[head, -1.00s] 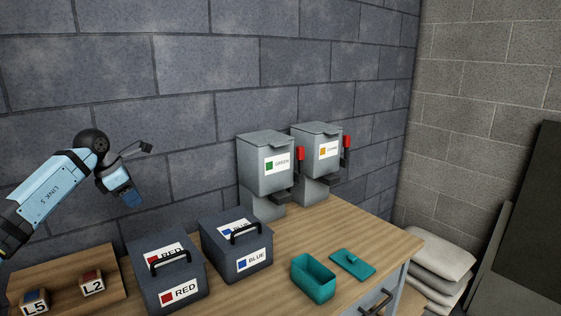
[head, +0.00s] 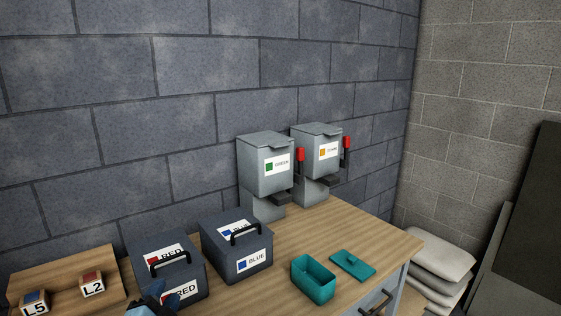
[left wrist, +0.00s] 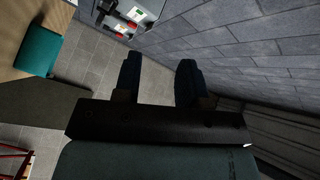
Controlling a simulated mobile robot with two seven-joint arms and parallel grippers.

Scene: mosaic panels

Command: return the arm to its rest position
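My left gripper (head: 167,295) shows only in part at the bottom edge of the head view, in front of the red-labelled box. In the left wrist view its two dark fingers (left wrist: 160,82) stand apart with nothing between them, so it is open and empty. The rest of the left arm is below the head view's frame. My right gripper is in neither view.
On the wooden table (head: 345,220) stand a RED box (head: 150,245), a BLUE box (head: 255,262), an open teal box (head: 313,283), its lid (head: 352,264), and two grey dispensers (head: 265,180) (head: 318,160). Blocks L5 (head: 34,303) and L2 (head: 92,285) sit at left.

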